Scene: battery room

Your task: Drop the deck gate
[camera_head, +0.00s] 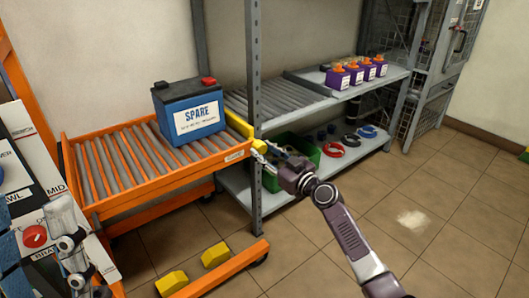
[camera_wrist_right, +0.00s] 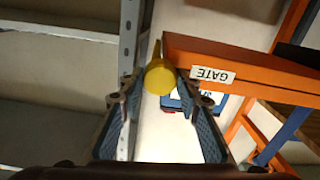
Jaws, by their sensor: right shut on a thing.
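The orange roller cart (camera_head: 170,178) carries a blue battery marked SPARE (camera_head: 188,110) on its deck. A yellow bar (camera_head: 238,124) stands at the right end of the deck, beside the battery. Its rounded yellow end (camera_wrist_right: 160,77) shows in the right wrist view, next to an orange beam (camera_wrist_right: 265,73) with a GATE label (camera_wrist_right: 213,76). My right gripper (camera_head: 262,152) is at the yellow bar's near end, shut on it. My left gripper (camera_head: 40,245) is partly in view at the lower left, its fingers apart beside the cart's control panel.
A grey shelf rack (camera_head: 254,185) stands close behind and right of the cart, its post near my right gripper. Yellow blocks (camera_head: 215,255) sit low at the front.

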